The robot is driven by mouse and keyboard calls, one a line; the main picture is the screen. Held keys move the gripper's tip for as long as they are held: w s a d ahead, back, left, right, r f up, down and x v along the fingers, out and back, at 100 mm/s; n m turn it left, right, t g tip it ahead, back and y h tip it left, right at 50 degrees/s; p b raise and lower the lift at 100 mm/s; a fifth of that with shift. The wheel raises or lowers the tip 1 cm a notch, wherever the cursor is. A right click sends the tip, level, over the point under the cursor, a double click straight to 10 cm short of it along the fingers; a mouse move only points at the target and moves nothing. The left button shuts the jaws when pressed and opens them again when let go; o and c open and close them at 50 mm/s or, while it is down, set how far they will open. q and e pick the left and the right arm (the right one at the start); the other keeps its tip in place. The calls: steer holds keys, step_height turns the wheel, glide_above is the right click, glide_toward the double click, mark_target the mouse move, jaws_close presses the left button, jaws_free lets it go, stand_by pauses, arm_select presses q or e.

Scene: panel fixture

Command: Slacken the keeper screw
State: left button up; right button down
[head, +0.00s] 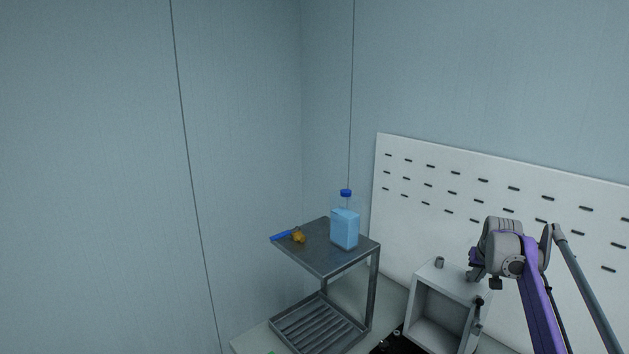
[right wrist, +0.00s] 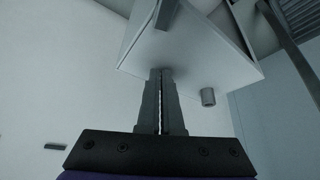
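A light grey box (head: 463,290) with an open front stands against the pegboard. A small grey cylinder (head: 439,262) stands on its top; it also shows in the right wrist view (right wrist: 208,97). A dark bar-like part (head: 478,308) sits at the box's front right edge, and a dark bar shows in the right wrist view (right wrist: 166,14). I cannot tell which part is the keeper screw. My right gripper (head: 474,275) is over the right part of the box's top, apart from the cylinder. Its fingers (right wrist: 160,73) look shut, with nothing visible between them. My left gripper is out of view.
A grey metal stand (head: 345,262) left of the box carries a blue bottle (head: 345,228) and a blue-handled tool (head: 283,236) with a yellow-brown part. A white slotted pegboard (head: 450,180) rises behind the box. Wall fills the left side.

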steer(key=shift+s+d+f, duration=0.1)
steer(key=shift+s+d, duration=0.05)
stand_by(0.5)
steer(key=shift+s, duration=0.2)
step_height(320, 180, up, 4)
steer(key=shift+r, duration=1.05)
